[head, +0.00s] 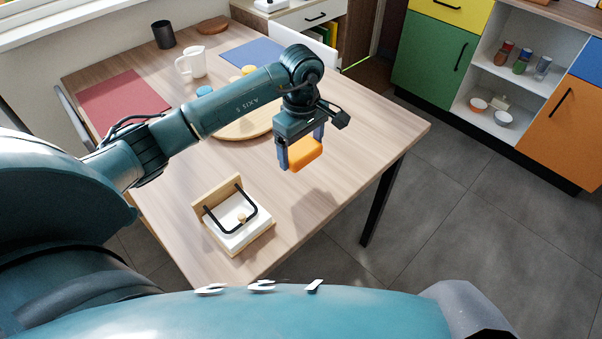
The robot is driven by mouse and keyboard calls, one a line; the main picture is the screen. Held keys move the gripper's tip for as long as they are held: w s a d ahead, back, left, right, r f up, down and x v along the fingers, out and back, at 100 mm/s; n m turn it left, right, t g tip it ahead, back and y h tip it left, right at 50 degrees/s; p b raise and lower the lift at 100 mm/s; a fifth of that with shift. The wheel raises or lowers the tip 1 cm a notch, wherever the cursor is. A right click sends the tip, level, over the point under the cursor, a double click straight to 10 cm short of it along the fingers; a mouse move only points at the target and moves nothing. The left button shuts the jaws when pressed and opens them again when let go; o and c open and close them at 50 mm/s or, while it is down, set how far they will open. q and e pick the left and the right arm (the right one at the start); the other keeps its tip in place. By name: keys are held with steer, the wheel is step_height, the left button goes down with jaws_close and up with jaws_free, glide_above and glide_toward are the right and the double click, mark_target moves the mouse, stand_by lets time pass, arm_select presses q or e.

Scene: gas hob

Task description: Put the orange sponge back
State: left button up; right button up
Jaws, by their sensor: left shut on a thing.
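The orange sponge (306,155) is in my left gripper (302,152), whose fingers are shut on it. The gripper points down and holds the sponge over the wooden table, right of the table's middle. Whether the sponge touches the tabletop is hard to tell. A small white holder (240,229) with a wooden back and a black bar stands near the table's front edge, to the left of and nearer than the sponge. My right gripper is not in view.
The wooden table (345,185) is clear around the sponge and holder. Behind my left arm are a round wooden board (235,130), a white jug (193,63), a black cup (163,34), a red mat (122,100) and a blue mat (252,54). Coloured cabinets (434,56) stand at right.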

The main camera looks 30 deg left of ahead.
mark_target(302, 178)
arm_select(q)
step_height(302, 178, down, 7)
steer(key=shift+r, duration=0.1)
stand_by(0.3)
steer(key=shift+f, duration=0.25)
steer(key=o, duration=0.9)
steer(key=shift+r, duration=0.1)
steer(key=shift+r, duration=0.1)
